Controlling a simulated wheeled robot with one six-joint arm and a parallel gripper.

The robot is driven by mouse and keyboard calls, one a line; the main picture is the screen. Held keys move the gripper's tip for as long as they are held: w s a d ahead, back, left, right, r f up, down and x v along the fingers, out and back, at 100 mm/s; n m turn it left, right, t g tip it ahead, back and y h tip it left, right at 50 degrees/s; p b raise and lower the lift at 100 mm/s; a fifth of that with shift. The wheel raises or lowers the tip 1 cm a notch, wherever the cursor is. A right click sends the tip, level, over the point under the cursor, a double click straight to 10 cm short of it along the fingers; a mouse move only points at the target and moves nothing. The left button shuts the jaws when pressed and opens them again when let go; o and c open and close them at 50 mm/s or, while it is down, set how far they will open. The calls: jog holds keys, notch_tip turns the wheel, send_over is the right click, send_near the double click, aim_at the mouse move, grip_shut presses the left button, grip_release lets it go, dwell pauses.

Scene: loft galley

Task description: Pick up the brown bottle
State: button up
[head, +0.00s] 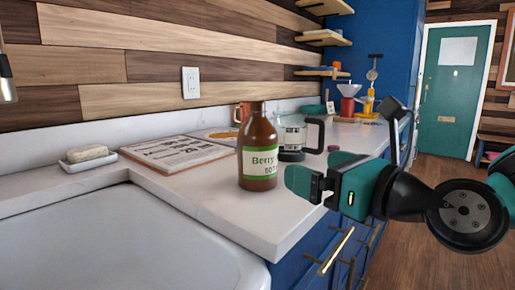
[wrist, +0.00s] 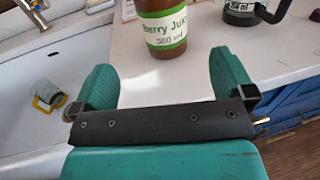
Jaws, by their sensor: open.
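The brown bottle (head: 258,150) stands upright on the white counter, near its front edge, with a green and white label reading "Berry". My gripper (head: 303,184) is just to the right of the bottle in the head view, its teal fingers apart from it. In the wrist view the bottle (wrist: 163,27) stands beyond the fingertips, between the lines of the two open fingers (wrist: 160,75), and its top is cut off by the frame. Nothing is between the fingers.
A glass coffee pot (head: 292,137) with a dark handle stands behind and right of the bottle.

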aim_at(270, 152)
jog(key=shift+r+p+x, duration=0.1)
jog(key=shift+p+x, duration=1.1)
jog(key=shift+p, duration=0.8)
jog(key=shift+r+p+x, duration=0.15)
jog(key=shift+p+x, duration=1.05)
jog(key=shift+p, duration=0.75)
jog(key=p+x, duration=0.2)
jog(key=x, duration=0.2)
jog(key=shift+p, duration=0.3)
jog(key=shift+w+a+f, duration=0.2)
jog(key=shift+w+a, duration=0.15)
jog(key=shift+w, duration=0.1)
jog(key=p+x, duration=0.3)
jog(key=x, duration=0.1)
jog(key=shift+w+a, duration=0.15)
jog(key=shift+w, duration=0.05)
jog(key=shift+w+a+f, duration=0.1)
jog(key=shift+w+a, duration=0.05)
jog(key=shift+w, duration=0.1)
jog(key=c, duration=1.2)
jog(key=shift+c, duration=0.3)
notch_tip(270, 152, up, 20)
jog(key=p, duration=0.9)
